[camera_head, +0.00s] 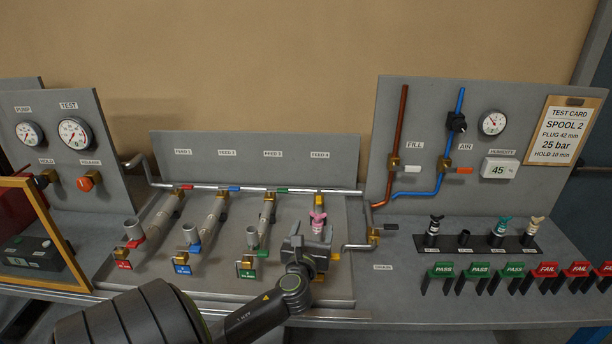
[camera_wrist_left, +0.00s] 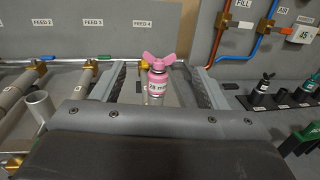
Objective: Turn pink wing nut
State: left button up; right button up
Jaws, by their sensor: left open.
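The pink wing nut (camera_head: 317,217) tops a small plug in the FEED 4 row on the sloping grey bench; it also shows in the left wrist view (camera_wrist_left: 158,61). Its two wings spread left and right, and below it is a pink collar with a white size label (camera_wrist_left: 158,87). My left gripper (camera_head: 312,237) is open around the plug. In the left wrist view one finger of my left gripper (camera_wrist_left: 157,84) is on each side of the plug, with visible gaps. The plug's lower part is hidden by the gripper body. My right gripper is not in view.
Grey pipes with brass fittings run left of the gripper, the nearest open pipe end (camera_head: 252,239) close by. A bent silver pipe (camera_head: 357,243) lies right. A black rack (camera_head: 475,242) with other plugs and PASS/FAIL tags stands further right.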

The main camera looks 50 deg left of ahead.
pick_arm(q)
jog(key=b+v, duration=0.1)
jog(key=v, duration=0.7)
jog(key=shift+b, duration=0.35)
